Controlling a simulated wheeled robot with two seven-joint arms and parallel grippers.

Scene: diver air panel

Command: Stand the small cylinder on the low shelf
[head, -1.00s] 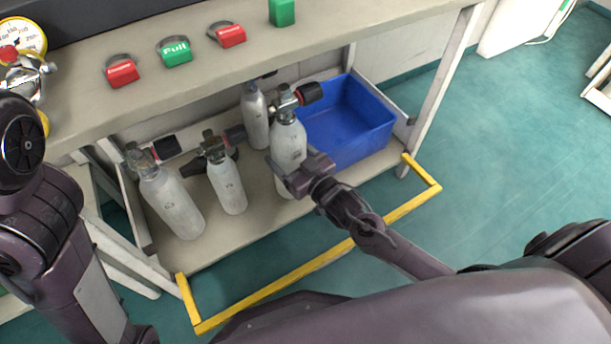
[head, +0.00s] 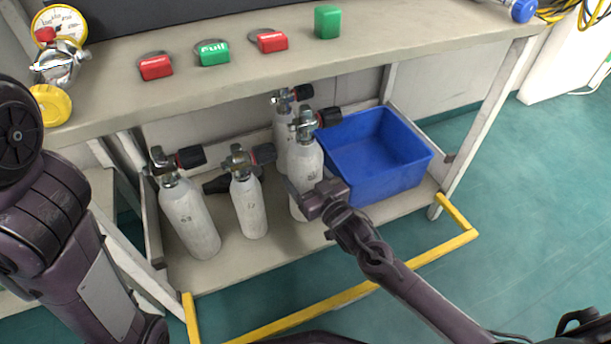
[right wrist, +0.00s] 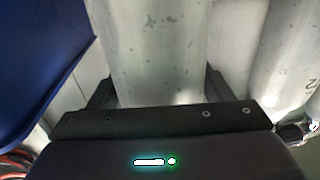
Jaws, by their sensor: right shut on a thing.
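My right gripper (head: 312,200) is shut on a grey-white cylinder (head: 307,165) with a valve and black knob on top, low on its body. The cylinder is upright over the low shelf (head: 235,267), left of the blue bin. My gripper partly hides its lower end, so I cannot tell if it bears on the shelf. In the right wrist view the cylinder (right wrist: 155,45) fills the space between the fingers. A shorter cylinder (head: 248,207) and a larger one (head: 190,220) stand to its left; another (head: 284,140) stands behind. My left gripper is out of view.
The blue bin (head: 415,172) stands close right of the held cylinder. The bench top (head: 400,62) overhangs the shelf, carrying red and green tags. A yellow rail (head: 300,313) runs along the front. Bare shelf lies before the left cylinders.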

